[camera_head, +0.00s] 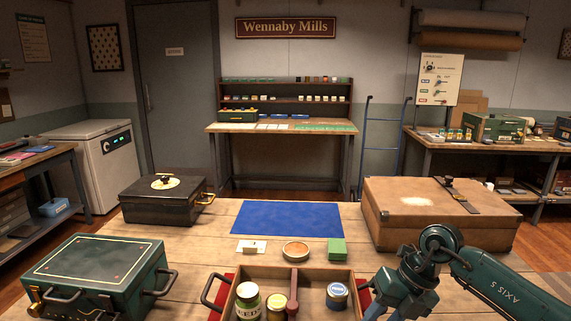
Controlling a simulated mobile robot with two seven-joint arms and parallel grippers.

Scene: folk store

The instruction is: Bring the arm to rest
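My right arm comes in from the lower right, bends at a round joint and points down toward the table's front edge. Its dark teal lower end (402,297), where the gripper sits, is to the right of the wooden tray (262,272). The bottom edge of the picture cuts it off, so its fingers are not clear. I see nothing held in it. My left arm and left gripper are not in view.
The tray holds jars (247,300) and a blue-labelled tin (337,296). A green case (95,272), black case (163,205) and brown case (440,212) stand around a blue mat (288,218). A round dish (295,251) and green block (337,249) sit before the mat.

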